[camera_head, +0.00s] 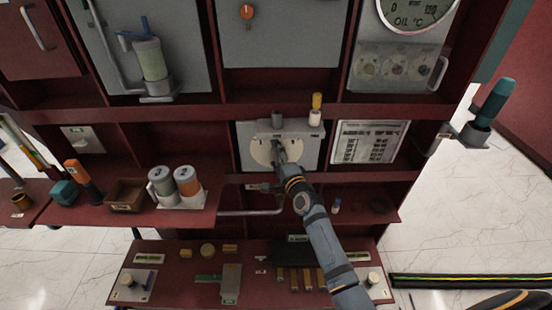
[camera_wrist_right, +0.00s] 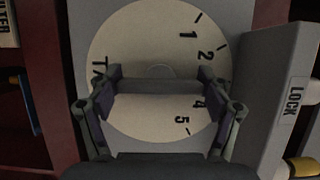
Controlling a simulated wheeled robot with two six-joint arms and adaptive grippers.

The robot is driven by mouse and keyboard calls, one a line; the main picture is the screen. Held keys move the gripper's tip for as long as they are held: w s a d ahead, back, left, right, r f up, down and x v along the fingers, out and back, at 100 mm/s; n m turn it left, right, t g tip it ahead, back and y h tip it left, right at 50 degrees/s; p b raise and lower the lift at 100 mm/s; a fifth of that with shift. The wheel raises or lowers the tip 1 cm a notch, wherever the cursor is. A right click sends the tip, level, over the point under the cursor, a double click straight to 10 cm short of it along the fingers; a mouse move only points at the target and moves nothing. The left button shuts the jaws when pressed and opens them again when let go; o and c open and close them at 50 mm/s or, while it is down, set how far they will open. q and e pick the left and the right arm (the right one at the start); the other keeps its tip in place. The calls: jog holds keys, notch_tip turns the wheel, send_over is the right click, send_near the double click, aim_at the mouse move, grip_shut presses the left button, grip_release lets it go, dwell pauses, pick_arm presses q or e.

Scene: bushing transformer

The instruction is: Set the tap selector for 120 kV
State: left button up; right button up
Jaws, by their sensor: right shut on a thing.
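The tap selector is a round cream dial (camera_head: 262,155) on a grey panel in the middle of the rack. The right wrist view shows the dial face (camera_wrist_right: 150,40) with the marks 1, 2, 4 and 5 and part of a word starting "TA". My right gripper (camera_head: 279,148) is at the dial, shut on the grey selector handle (camera_wrist_right: 155,86), which spans between its two fingers. The handle and right finger cover the place between 2 and 4, so which mark it points to cannot be told.
A grey block labelled LOCK (camera_wrist_right: 292,100) stands beside the dial. A printed table plate (camera_head: 367,142) hangs right of the selector; its text is too small to read. Grey and yellow-topped pieces (camera_head: 316,108) sit above the dial. A holder with two canisters (camera_head: 180,203) stands left.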

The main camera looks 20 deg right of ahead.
dwell(0.4)
jog(key=o, duration=1.1)
jog(key=s, duration=0.4)
jog(key=s+d, duration=0.1)
jog(key=s, duration=0.7)
jog(key=shift+d, duration=0.15)
